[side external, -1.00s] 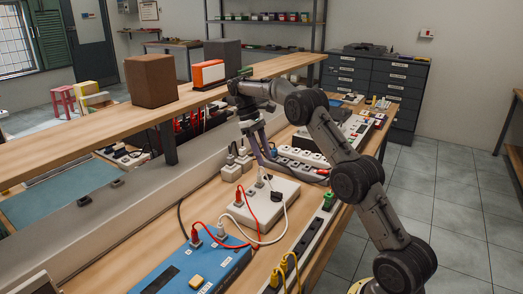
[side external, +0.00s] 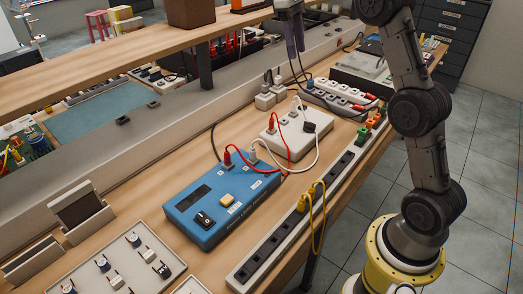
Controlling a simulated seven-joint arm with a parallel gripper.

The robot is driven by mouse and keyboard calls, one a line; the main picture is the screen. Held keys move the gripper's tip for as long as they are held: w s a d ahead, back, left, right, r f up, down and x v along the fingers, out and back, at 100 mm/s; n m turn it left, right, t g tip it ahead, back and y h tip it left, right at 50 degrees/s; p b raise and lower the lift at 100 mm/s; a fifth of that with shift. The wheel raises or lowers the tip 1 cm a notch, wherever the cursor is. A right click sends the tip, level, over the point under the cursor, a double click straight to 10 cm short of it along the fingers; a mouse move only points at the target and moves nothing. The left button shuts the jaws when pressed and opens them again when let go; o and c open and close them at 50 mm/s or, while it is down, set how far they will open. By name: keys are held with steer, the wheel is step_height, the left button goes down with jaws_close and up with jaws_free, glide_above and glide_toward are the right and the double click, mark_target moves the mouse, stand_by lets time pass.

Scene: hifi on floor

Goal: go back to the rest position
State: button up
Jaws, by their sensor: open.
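My gripper (side external: 294,52) is at the top of the side external view, pointing down, open with nothing visible between its fingers. It is above the far part of the workbench (side external: 135,190), apart from the things below it. Its upper part is cut by the frame's top edge. A blue power supply box (side external: 222,205) with red and white leads sits on the bench. A white box (side external: 290,138) with a red and a white plug stands behind it.
A long power strip (side external: 270,245) with yellow leads runs along the bench's right edge. White sockets (side external: 340,100) stand farther back. A raised wooden shelf (side external: 120,62) spans the left. A white panel of switches (side external: 125,265) lies front left. Tiled floor is clear at right.

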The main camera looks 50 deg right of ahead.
steer(key=s+a+r+n+t, duration=0.1)
steer(key=s+a+r+t, duration=0.15)
steer(key=s+a, duration=0.5)
steer(key=s+a+r+t, duration=0.2)
steer(key=s+a+r, duration=0.25)
steer(key=s, duration=0.55)
steer(key=s+a+f+m+t, duration=0.1)
steer(key=s+a+f, duration=0.1)
steer(key=s+f, duration=0.2)
steer(key=s+a+f+m+t+y, duration=0.1)
steer(key=s+f, duration=0.4)
steer(key=f, duration=0.5)
steer(key=shift+s+a+f+t, duration=0.15)
steer(key=shift+s+a+t, duration=0.1)
steer(key=shift+a+t, duration=0.5)
